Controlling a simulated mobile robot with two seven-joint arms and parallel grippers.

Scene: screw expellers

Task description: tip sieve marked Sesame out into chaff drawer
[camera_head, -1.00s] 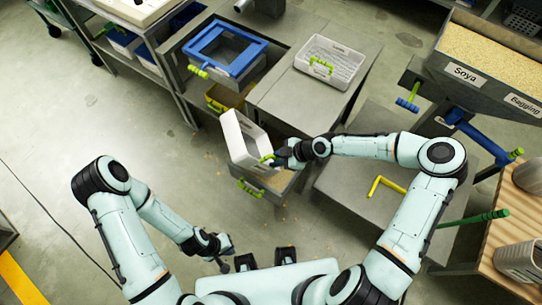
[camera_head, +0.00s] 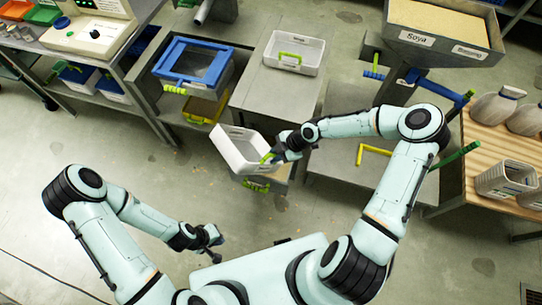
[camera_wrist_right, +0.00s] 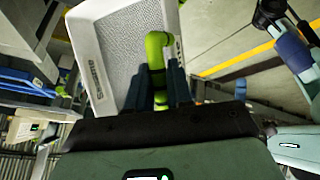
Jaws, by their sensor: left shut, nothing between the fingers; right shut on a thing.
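The white sieve (camera_head: 240,148) is tilted above a pulled-out grey drawer (camera_head: 274,182) with a green handle. In the right wrist view, the mesh and the word Sesame show on the sieve (camera_wrist_right: 118,50). My right gripper (camera_head: 275,156) is shut on the sieve's green handle; the fingers also show in the right wrist view (camera_wrist_right: 158,78). The sieve hides much of the drawer's inside, and I cannot read a label on the drawer. My left gripper (camera_head: 214,240) is shut and empty, low over the floor, away from the sieve.
Another white sieve (camera_head: 294,52) with a green handle stands on the grey bench. A blue-framed box (camera_head: 193,62) is left of it, above a yellow bin (camera_head: 207,108). A Soya hopper (camera_head: 440,27) and a wooden table (camera_head: 490,160) are on the right. Specks lie on the floor.

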